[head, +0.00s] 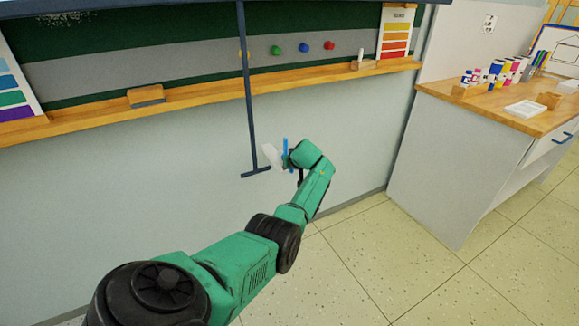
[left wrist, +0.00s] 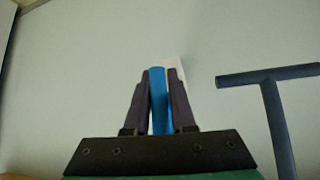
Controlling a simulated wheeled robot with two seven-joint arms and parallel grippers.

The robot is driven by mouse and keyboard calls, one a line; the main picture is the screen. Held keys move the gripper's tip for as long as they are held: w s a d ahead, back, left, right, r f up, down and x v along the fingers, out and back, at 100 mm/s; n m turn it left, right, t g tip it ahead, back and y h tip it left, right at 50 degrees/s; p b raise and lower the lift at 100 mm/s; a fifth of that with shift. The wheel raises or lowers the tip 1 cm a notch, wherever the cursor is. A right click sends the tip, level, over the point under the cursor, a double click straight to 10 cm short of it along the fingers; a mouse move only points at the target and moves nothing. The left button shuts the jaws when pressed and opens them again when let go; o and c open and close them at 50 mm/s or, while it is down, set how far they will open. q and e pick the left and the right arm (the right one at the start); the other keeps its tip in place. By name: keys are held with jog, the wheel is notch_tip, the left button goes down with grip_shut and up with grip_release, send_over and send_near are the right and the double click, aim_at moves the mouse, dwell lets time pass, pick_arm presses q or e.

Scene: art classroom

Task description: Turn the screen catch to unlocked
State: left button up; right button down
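A blue bar (head: 286,147), which looks like the catch's lever, stands roughly upright in the head view. A small white piece (head: 270,153) is beside it against the pale wall; whether they are joined I cannot tell. My left gripper (head: 287,161) is at the blue bar. In the left wrist view my left gripper (left wrist: 158,78) has one dark finger on each side of the blue bar (left wrist: 158,105), apparently shut on it. The white piece (left wrist: 177,68) shows partly behind the right finger. No lock marking is readable. My right gripper is not in view.
A dark rod with a T-shaped end (head: 256,173) hangs just left of the catch; it also shows in the left wrist view (left wrist: 275,95). A wooden ledge (head: 210,92) with an eraser (head: 146,95) runs above. A cabinet (head: 440,160) stands right. The floor between is clear.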

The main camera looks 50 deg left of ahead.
pick_arm(q)
jog(key=o, duration=0.3)
jog(key=shift+w, duration=0.1)
jog(key=shift+o, duration=0.2)
jog(key=shift+d+r, duration=0.2)
jog(key=shift+r, duration=0.05)
jog(key=p+v, duration=0.3)
jog(key=v, duration=1.1)
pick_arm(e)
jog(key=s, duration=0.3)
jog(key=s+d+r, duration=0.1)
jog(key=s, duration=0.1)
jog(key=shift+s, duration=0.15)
pick_arm(q)
jog(key=shift+f, duration=0.15)
